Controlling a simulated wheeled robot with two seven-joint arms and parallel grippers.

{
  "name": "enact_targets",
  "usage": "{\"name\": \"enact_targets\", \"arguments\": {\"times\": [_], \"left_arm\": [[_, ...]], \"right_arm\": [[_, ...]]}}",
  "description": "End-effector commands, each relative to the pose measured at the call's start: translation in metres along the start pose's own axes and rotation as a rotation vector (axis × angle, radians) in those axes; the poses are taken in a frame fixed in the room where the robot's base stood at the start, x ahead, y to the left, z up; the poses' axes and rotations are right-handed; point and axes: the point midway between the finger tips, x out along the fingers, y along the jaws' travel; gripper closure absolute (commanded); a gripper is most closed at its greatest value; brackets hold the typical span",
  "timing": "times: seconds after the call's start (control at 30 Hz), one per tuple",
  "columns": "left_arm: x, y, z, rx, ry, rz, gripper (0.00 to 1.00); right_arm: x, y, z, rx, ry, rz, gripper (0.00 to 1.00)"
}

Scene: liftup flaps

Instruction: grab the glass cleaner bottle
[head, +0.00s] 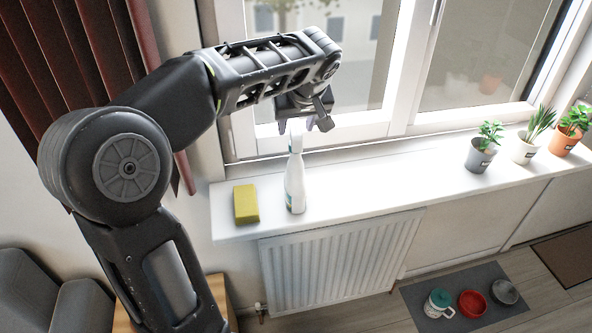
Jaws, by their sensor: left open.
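The glass cleaner bottle (295,187) is white and stands upright on the white window sill, in the left half of the head view. My left gripper (303,124) is above the bottle, at its top, with its fingers pointing down. It is open. The gripper partly hides the top of the bottle, and I cannot tell whether they touch. My right gripper is not in view.
A yellow sponge (246,204) lies on the sill (390,171) left of the bottle. Several potted plants, one in a grey pot (480,156), stand at the right end. The sill between is clear. A radiator (340,262) is below and the window (400,60) behind.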

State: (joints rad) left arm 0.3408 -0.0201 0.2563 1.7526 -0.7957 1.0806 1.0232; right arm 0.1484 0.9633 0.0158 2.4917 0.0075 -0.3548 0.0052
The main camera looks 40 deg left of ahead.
Motion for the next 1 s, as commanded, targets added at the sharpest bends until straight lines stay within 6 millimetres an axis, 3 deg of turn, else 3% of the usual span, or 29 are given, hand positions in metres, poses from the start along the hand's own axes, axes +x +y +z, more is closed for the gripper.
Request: {"name": "enact_targets", "arguments": {"times": [0.17, 0.7, 1.0], "left_arm": [[0.0108, -0.0003, 0.0, 0.0, 0.0, 0.0, 0.53], [0.0104, -0.0001, 0.0001, 0.0, 0.001, 0.001, 0.53], [0.0104, -0.0001, 0.0002, 0.0, 0.001, 0.001, 0.77]], "right_arm": [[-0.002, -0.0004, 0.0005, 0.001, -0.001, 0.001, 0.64], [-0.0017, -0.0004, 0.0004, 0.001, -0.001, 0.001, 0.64], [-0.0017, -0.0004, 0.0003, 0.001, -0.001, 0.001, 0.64]]}}
